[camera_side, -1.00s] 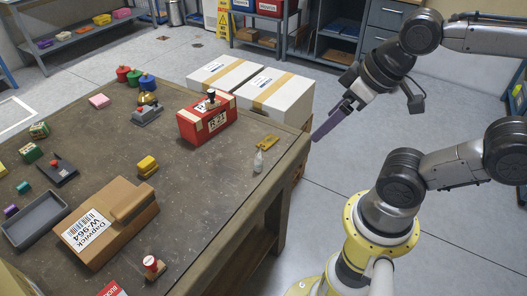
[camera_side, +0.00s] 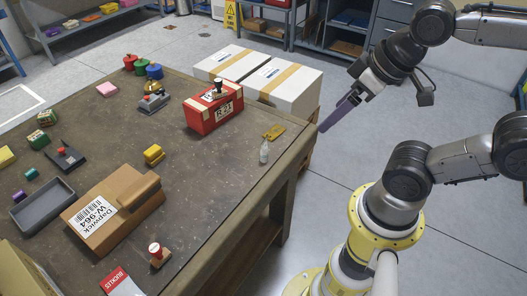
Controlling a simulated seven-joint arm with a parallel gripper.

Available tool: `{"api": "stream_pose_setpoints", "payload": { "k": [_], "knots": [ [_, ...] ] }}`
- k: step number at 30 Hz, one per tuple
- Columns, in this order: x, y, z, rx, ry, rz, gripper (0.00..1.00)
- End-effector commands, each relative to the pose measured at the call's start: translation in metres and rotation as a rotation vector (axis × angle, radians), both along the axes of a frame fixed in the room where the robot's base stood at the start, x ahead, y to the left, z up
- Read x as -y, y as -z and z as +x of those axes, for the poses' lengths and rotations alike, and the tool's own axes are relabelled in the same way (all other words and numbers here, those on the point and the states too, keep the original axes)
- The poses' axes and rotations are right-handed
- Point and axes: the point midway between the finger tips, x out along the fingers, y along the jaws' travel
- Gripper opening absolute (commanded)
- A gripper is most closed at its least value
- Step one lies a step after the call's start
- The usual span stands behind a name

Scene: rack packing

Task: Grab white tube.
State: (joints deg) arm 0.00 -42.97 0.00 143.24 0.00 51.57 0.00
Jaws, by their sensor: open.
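A small white tube-like bottle (camera_side: 264,152) with a narrow tip stands upright near the right edge of the brown table. It is the only white tube shape that I see on the table. My gripper (camera_side: 338,113), with purple fingers, hangs just beyond the table's right edge, to the right of the bottle and apart from it. It points down and left. The gripper is open, and I see nothing held between its fingers. The fingers overlap in this view, so the gap between them is hard to see.
A yellow piece (camera_side: 273,131) lies just behind the bottle. A red box (camera_side: 213,112) stands to its left, and white cartons (camera_side: 284,86) stand beyond the table. A cardboard box (camera_side: 113,212), grey tray (camera_side: 42,206) and stamp (camera_side: 156,254) are farther left. The table between is clear.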

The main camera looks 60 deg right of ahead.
Motion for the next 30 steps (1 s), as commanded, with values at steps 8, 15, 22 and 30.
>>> {"api": "stream_pose_setpoints", "payload": {
  "k": [8, 15, 22, 30],
  "knots": [
    [0.0, 0.0, 0.0, 0.0, 0.0, 0.0, 0.81],
    [0.0, 0.0, 0.0, 0.0, 0.0, 0.0, 0.66],
    [0.0, 0.0, 0.0, 0.001, 0.051, 0.027, 0.66],
    [0.002, -0.027, 0.041, 0.027, 0.517, 0.282, 0.66]
  ]
}}
